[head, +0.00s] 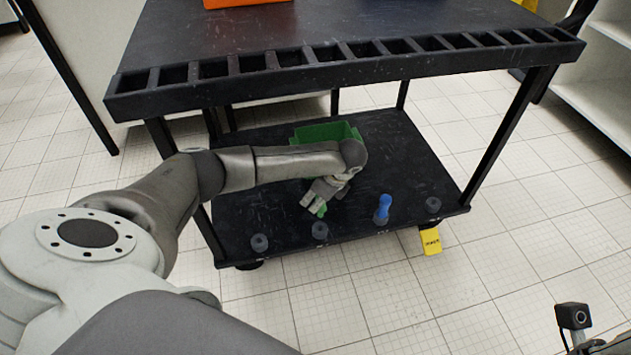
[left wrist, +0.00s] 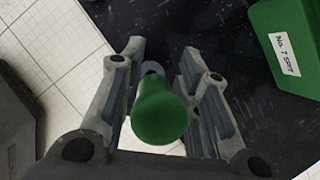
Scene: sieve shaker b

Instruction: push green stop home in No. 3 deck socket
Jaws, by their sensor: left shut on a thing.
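The green stop (left wrist: 160,110) is between the fingers of my left gripper (left wrist: 158,85), which is shut on it; its rounded end faces the wrist camera. In the head view a small part of the green stop (head: 321,211) shows under my left gripper (head: 316,205), low over the lower deck. A black deck socket (head: 320,231) stands just in front of it. Other sockets stand along the front edge: one at the left (head: 259,243) and one at the right (head: 433,204). I cannot read any socket numbers.
A blue stop (head: 383,208) stands upright at the front edge, between sockets. A green bin (head: 327,132) sits behind my left arm. A yellow tag (head: 431,241) hangs at the front right. The slotted upper shelf (head: 340,67) overhangs the lower deck (head: 410,160).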

